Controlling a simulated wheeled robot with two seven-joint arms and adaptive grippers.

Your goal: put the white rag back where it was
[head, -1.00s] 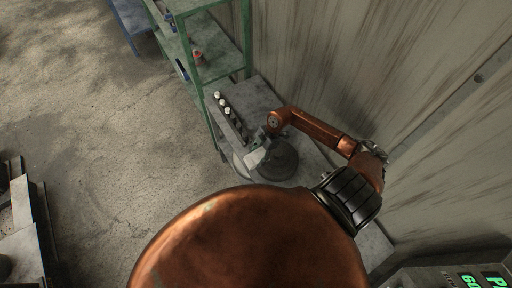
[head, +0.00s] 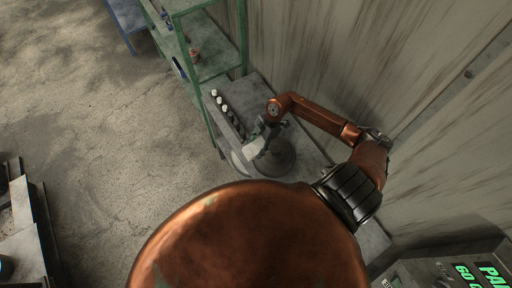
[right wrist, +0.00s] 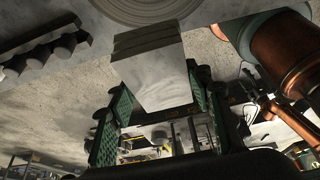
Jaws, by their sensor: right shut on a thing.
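The white rag (right wrist: 155,75) looks like a pale, folded block in the right wrist view. My right gripper (right wrist: 158,98) is shut on it, with green-padded fingers on either side. In the head view the rag (head: 253,149) is small and partly hidden by my right gripper (head: 262,138). It is over or beside the left edge of a round grey disc (head: 282,160) on the bench. I cannot tell whether the rag touches anything below. My left gripper is not in view.
A green shelf (head: 215,65) rises behind the bench's left end. A streaked wall (head: 330,60) bounds the right side. A lit display panel (head: 465,272) is at lower right.

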